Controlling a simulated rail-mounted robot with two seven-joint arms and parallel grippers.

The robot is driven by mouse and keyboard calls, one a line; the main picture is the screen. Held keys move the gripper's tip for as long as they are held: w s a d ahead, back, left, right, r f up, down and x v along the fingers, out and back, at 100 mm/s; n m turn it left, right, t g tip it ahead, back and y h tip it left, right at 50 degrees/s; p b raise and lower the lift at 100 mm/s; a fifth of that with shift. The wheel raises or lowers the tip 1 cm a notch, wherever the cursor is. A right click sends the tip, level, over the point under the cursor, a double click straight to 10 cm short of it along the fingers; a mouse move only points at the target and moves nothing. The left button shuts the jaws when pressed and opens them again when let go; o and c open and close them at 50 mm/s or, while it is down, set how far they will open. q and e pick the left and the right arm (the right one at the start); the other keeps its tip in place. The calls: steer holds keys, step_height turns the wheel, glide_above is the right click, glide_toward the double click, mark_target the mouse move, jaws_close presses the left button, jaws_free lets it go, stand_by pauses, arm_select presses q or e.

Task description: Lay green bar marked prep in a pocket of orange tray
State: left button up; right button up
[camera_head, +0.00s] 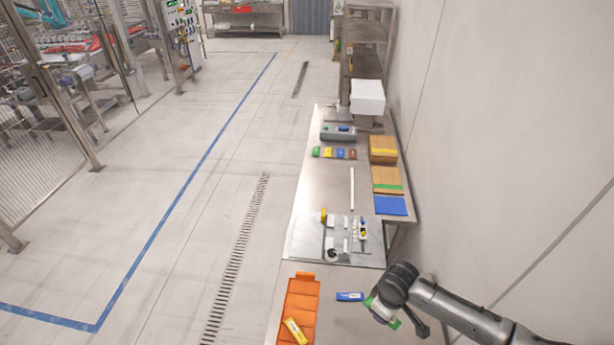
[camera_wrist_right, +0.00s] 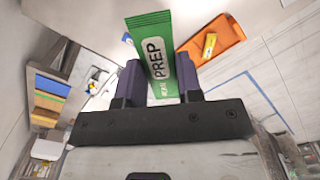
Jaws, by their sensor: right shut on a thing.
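The green bar marked PREP (camera_wrist_right: 153,42) is held in my right gripper (camera_wrist_right: 158,78), which is shut on it between two dark fingers. The bar sticks out beyond the fingertips, its PREP lettering facing the wrist camera. In the head view my right gripper (camera_head: 383,308) is above the near right part of the table, with green bar ends (camera_head: 394,323) showing. The orange tray (camera_head: 303,288) lies to the left of it, apart from the bar; it also shows in the right wrist view (camera_wrist_right: 228,38). A yellow bar (camera_head: 295,331) lies in the tray's near part. My left gripper is out of view.
A blue bar (camera_head: 349,296) lies on the table between tray and gripper. Beyond is a metal plate with small parts (camera_head: 305,240). Farther back are several small coloured packs (camera_head: 334,153), cardboard stacks (camera_head: 383,150) and a blue stack (camera_head: 391,206). The wall is close at right.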

steer(key=w+r+m+p, duration=0.2)
steer(key=r+m, duration=0.6)
steer(key=r, duration=2.6)
steer(key=shift+w+a+r+m, duration=0.15)
steer(key=shift+w+a+m, duration=0.2)
steer(key=shift+w, duration=0.2)
